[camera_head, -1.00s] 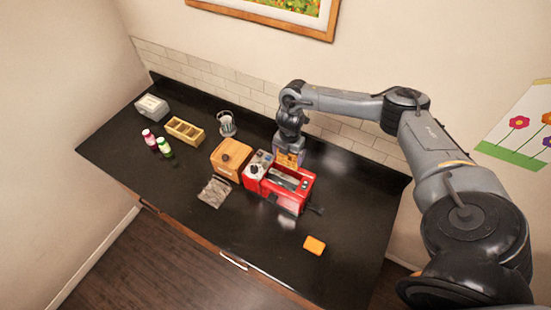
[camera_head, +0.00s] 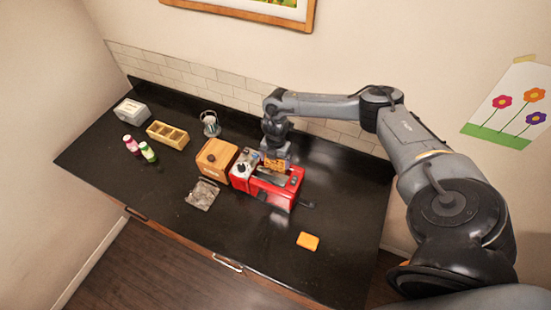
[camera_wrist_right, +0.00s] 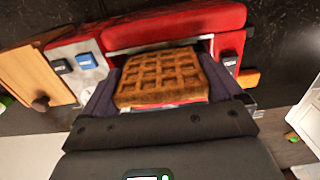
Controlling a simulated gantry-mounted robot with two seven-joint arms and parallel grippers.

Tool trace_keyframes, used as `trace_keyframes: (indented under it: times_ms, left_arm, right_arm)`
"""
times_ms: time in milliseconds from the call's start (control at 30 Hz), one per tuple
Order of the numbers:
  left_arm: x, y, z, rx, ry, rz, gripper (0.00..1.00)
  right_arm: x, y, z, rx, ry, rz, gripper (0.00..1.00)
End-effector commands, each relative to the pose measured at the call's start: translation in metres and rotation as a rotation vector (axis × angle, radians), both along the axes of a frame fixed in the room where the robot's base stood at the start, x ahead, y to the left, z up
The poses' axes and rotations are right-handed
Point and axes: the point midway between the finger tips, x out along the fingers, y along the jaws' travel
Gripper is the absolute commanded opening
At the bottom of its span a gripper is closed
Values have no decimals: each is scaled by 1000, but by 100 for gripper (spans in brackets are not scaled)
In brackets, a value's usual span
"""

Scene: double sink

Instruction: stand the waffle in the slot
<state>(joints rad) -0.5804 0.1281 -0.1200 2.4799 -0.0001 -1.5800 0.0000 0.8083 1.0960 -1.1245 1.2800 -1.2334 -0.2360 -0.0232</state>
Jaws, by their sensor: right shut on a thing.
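The brown waffle (camera_wrist_right: 162,78) is held between the fingers of my right gripper (camera_wrist_right: 165,92), which is shut on it. In the head view the waffle (camera_head: 277,163) shows below my right gripper (camera_head: 275,155), over the back part of the red toaster (camera_head: 270,190). The toaster also fills the upper part of the right wrist view (camera_wrist_right: 185,25), with a dark slot (camera_wrist_right: 150,47) beyond the waffle. I cannot tell whether the waffle's lower edge is inside a slot. My left gripper is not in view.
A wooden box (camera_head: 216,157) stands left of the toaster. An orange block (camera_head: 308,241) lies at front right, and a grey crumpled-looking piece (camera_head: 202,194) at front left. Two bottles (camera_head: 147,152), a divided wooden tray (camera_head: 167,135) and a glass (camera_head: 210,124) stand farther left.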

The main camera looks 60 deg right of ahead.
Motion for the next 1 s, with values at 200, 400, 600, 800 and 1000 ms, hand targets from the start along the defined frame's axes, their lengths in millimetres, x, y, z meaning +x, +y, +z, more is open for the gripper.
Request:
trace_keyframes:
  times_ms: [200,400,600,800,1000]
  left_arm:
    - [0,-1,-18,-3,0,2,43]
    - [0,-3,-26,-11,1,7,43]
    - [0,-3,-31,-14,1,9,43]
    - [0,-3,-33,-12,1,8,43]
    - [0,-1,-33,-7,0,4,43]
  right_arm:
    - [0,0,-18,0,-1,-1,76]
    - [0,0,-29,0,0,-1,76]
    - [0,0,-37,0,0,-1,76]
    - [0,0,-41,0,-1,0,76]
    - [0,0,-41,0,-1,0,76]
